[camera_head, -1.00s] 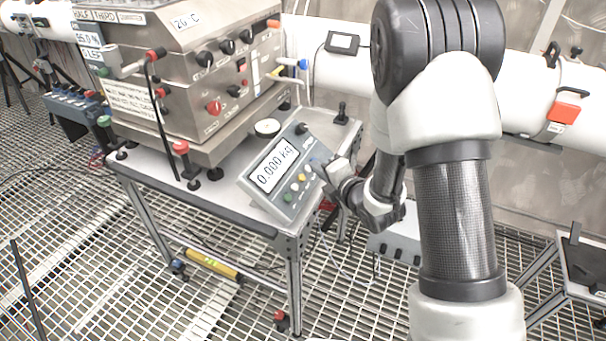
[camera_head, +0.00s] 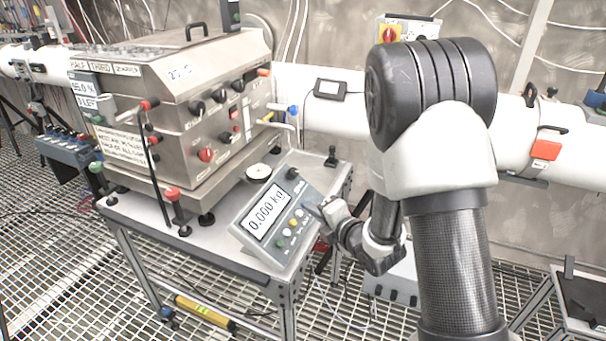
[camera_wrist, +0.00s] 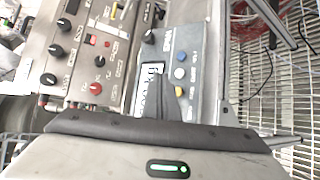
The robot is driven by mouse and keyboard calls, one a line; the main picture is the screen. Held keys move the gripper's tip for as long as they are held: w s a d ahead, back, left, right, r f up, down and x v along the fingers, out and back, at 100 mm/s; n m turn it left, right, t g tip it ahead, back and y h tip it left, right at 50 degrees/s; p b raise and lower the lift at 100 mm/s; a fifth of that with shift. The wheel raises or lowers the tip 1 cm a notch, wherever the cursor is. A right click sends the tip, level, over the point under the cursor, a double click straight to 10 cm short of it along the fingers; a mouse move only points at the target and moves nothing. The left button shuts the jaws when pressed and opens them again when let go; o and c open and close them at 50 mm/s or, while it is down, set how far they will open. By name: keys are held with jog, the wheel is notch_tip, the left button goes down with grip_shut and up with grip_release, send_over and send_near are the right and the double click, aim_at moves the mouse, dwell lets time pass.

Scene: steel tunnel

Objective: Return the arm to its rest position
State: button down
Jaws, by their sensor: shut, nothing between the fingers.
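My arm (camera_head: 455,260) rises on the right of the head view and bends down to the left at the elbow. My gripper (camera_head: 322,209) is at the right edge of the scale display (camera_head: 268,220), which reads 0.000 kg. I cannot tell whether it touches the display. In the wrist view my gripper's shut fingers (camera_wrist: 167,98) are in front of the display panel (camera_wrist: 190,58) and cover part of its readout. Nothing shows between them.
A steel machine (camera_head: 190,105) with knobs and levers stands on the cart (camera_head: 150,207) beside the display. A white pipe (camera_head: 340,110) runs behind my arm. A black-topped stand (camera_head: 580,297) is at the right. Open grating floor (camera_head: 60,260) lies at the left.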

jog(key=s+d+r+m+g+h+p, duration=0.1)
jog(key=s+d+r+m+h+p, duration=0.25)
jog(key=d+r+m, duration=0.6)
jog(key=s+d+r+m+g+h+p, duration=0.1)
jog(key=s+d+r+m+h+p, duration=0.4)
jog(key=r, duration=0.7)
jog(key=s+r+m+g+p, duration=0.1)
jog(key=s+r+m, duration=0.3)
jog(key=s, duration=0.6)
jog(key=s+r+m+g+p, duration=0.2)
jog(key=s+r+m, duration=0.3)
jog(key=s+m, duration=0.4)
jog(key=shift+s+d+g+y, duration=0.25)
jog(key=shift+s+g+y, duration=0.35)
jog(key=shift+s, duration=0.5)
